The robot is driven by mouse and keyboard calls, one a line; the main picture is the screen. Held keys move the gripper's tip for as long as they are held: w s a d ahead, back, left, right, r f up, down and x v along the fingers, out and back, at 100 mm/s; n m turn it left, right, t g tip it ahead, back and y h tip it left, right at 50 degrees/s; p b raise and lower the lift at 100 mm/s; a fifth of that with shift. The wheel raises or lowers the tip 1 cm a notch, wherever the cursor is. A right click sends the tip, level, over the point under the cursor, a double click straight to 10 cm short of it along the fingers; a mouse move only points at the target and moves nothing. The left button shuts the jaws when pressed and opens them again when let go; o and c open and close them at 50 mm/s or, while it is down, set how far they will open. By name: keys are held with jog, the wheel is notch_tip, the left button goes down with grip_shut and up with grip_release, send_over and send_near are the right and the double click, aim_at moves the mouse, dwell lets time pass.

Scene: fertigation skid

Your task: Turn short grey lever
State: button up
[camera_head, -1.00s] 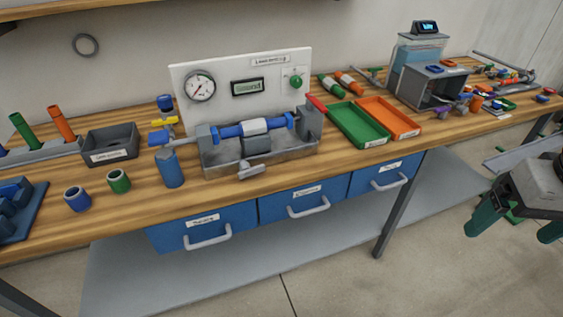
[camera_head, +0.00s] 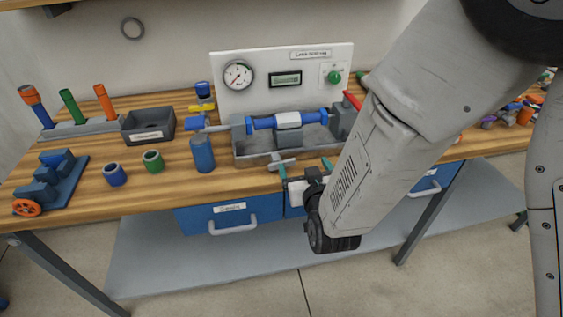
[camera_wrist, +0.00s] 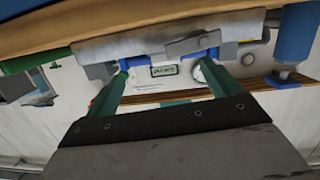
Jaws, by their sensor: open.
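The short grey lever (camera_head: 282,160) sticks out at the front of the metal test tray (camera_head: 250,158), near the bench's front edge. In the wrist view, which is upside down, the grey lever (camera_wrist: 190,44) lies beyond the fingertips, nearer the right finger. My gripper (camera_head: 304,168) is open, its green fingers apart just in front of the tray and lever. In the wrist view my gripper (camera_wrist: 165,70) shows nothing held between the fingers. I cannot tell whether a finger touches the lever.
A blue cylinder (camera_head: 202,154) stands left of the tray. A gauge panel (camera_head: 300,75) rises behind it, and a red handle (camera_head: 352,100) is at its right. Blue drawers (camera_head: 225,218) lie below the bench top. My arm hides the bench's right part.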

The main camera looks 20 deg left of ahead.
aim_at(281, 160)
jog(key=s+a+f+n+t+y, duration=0.1)
jog(key=s+a+f+y, duration=0.1)
jog(key=s+a+f, duration=0.15)
jog(key=x, duration=0.2)
jog(key=r+x, duration=0.1)
jog(key=x, duration=0.4)
jog(key=shift+w+d+r, duration=0.1)
jog(key=shift+d+r, duration=0.05)
